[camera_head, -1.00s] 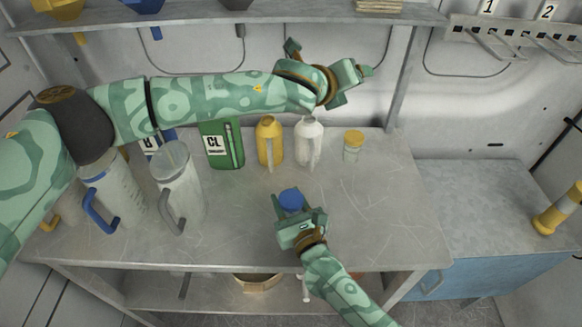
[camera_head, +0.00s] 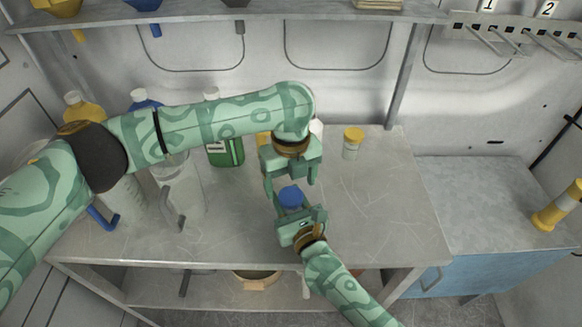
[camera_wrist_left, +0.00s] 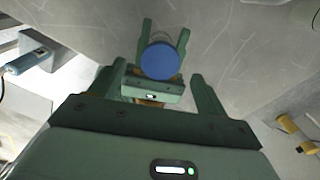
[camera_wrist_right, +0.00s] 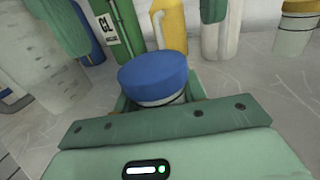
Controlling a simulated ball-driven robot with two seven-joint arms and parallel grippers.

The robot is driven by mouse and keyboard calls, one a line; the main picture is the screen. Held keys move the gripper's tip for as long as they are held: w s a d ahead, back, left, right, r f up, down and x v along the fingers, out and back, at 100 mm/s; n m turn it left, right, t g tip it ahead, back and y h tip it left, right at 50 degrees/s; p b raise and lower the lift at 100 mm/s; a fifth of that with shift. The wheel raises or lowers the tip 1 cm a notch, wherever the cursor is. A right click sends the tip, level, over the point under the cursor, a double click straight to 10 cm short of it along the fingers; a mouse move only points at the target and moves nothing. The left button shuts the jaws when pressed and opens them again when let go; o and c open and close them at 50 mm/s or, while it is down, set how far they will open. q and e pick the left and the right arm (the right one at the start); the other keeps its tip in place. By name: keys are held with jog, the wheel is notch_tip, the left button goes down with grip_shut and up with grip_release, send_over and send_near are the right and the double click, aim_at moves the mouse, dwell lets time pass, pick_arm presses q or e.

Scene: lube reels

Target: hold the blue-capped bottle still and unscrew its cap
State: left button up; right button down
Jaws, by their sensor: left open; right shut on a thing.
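The blue cap (camera_head: 290,196) tops a bottle near the front middle of the bench; it shows round and blue in the left wrist view (camera_wrist_left: 160,62) and from the side in the right wrist view (camera_wrist_right: 153,72). A pale band of the bottle (camera_wrist_right: 162,99) shows just under the cap; its lower body is hidden. My right gripper (camera_head: 298,209) is shut on the bottle below the cap. My left gripper (camera_head: 290,182) is open and points down just behind and above the cap. In the left wrist view its fingers stand apart on either side of the cap, not touching it.
Clear jugs with handles (camera_head: 183,195) stand at left. A green CL container (camera_head: 228,152) and a yellow-lidded jar (camera_head: 352,142) stand at the back, other bottles partly behind my left arm. The bench (camera_head: 390,215) is clear at right.

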aim_at(291, 195)
pick_arm(q)
jog(key=shift+f, duration=1.7)
jog(key=c, duration=1)
jog(key=n, duration=0.6)
jog(key=o, duration=1.1)
jog(key=shift+c, duration=0.2)
jog(key=shift+r, duration=0.1)
